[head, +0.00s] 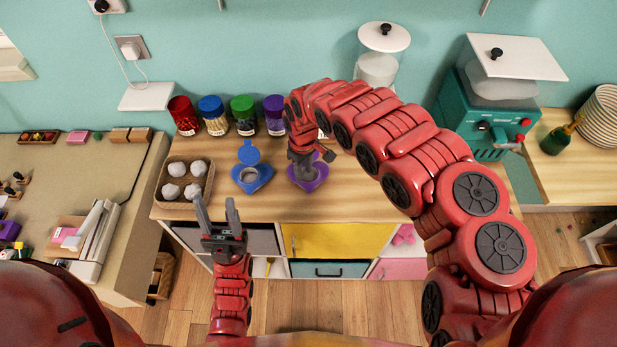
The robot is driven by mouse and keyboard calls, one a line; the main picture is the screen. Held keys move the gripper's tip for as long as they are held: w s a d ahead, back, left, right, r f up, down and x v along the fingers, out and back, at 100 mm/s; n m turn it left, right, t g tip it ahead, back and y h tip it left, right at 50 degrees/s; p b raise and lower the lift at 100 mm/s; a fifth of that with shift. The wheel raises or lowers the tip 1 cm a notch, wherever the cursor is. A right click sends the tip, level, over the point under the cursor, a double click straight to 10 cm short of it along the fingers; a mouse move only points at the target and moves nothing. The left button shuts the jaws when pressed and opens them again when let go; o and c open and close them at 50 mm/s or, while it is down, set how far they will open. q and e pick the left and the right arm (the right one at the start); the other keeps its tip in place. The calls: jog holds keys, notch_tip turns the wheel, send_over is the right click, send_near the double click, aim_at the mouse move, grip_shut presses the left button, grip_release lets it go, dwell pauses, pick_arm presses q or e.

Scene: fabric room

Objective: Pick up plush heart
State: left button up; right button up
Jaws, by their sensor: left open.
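A blue heart-shaped thing (252,183) lies on the wooden counter, with a round blue piece (248,153) behind it. A purple heart-shaped thing (314,183) lies to its right. I cannot tell whether either is plush. My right gripper (305,176) points down at the purple heart and hides part of it. Whether its fingers are shut or touching the heart is unclear. My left gripper (216,207) is open and empty at the counter's front edge, in front of the basket and left of the blue heart.
A basket of pale round things (182,181) stands at the counter's left. Several coloured jars (244,115) line the wall. A teal machine (490,115) stands at the right. Cubbies below hold a yellow panel (335,240) and a pink item (403,235). Bare counter lies between basket and blue heart.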

aim_at(309, 180)
jog(key=f, duration=0.1)
jog(key=f+p, duration=0.1)
jog(key=f, duration=0.1)
jog(key=shift+s+a+f, duration=0.25)
jog(key=shift+a+f, duration=0.05)
jog(key=shift+w+d+f+p, duration=0.15)
jog(key=shift+f+p, duration=0.2)
jog(key=shift+f, duration=0.3)
grip_shut()
